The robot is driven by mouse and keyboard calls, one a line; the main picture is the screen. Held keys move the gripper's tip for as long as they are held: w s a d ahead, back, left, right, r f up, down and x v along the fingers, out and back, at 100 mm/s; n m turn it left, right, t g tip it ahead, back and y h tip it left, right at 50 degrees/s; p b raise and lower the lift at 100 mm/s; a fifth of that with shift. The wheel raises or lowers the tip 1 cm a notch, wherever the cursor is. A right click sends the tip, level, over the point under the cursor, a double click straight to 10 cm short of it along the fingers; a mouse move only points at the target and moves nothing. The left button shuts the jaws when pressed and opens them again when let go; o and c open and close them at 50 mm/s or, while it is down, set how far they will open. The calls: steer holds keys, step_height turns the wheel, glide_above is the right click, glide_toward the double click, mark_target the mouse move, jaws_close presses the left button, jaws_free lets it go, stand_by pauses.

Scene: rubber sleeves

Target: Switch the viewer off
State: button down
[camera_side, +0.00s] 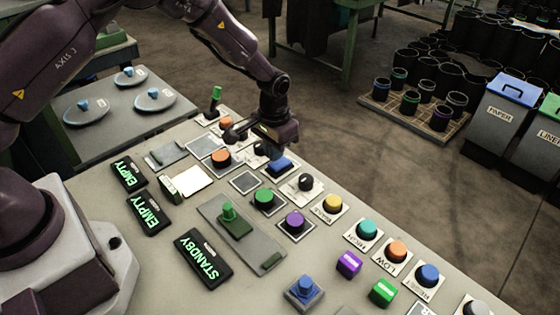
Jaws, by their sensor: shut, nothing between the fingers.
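A bright white lit panel (194,180) lies on the grey console, with a small upright block (170,188) at its left edge. It looks like the viewer, but I cannot read a label naming it. My gripper (273,152) is shut and empty, above the console to the right of the lit panel. It hangs close over a blue square button (281,164); I cannot tell whether it touches. An orange button (221,157) sits between the panel and my gripper. My gripper partly hides the controls around it.
The console (150,270) carries several coloured buttons, a black rotary knob (305,183), a green-handled slider (230,218) and a green lever (215,97). Dark displays read EMPTY (147,213) and STANDBY (203,258). Purple (348,264) and green (382,292) cubes stand in front.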

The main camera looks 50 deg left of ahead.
mark_target(274, 166)
steer(key=shift+f, duration=1.3)
stand_by(0.6)
steer(key=shift+r, duration=3.5)
steer(key=shift+s, duration=0.1)
steer(key=s+a+r+t, duration=0.1)
steer(key=s+r+t, duration=0.1)
steer(key=s+r, duration=1.1)
steer(key=s+a+r+t, duration=0.2)
steer(key=s+r+t, duration=0.1)
steer(key=s+r, duration=0.9)
steer(key=shift+s+a+r+t, duration=0.3)
steer(key=shift+s+r, duration=0.1)
steer(key=shift+s, duration=0.55)
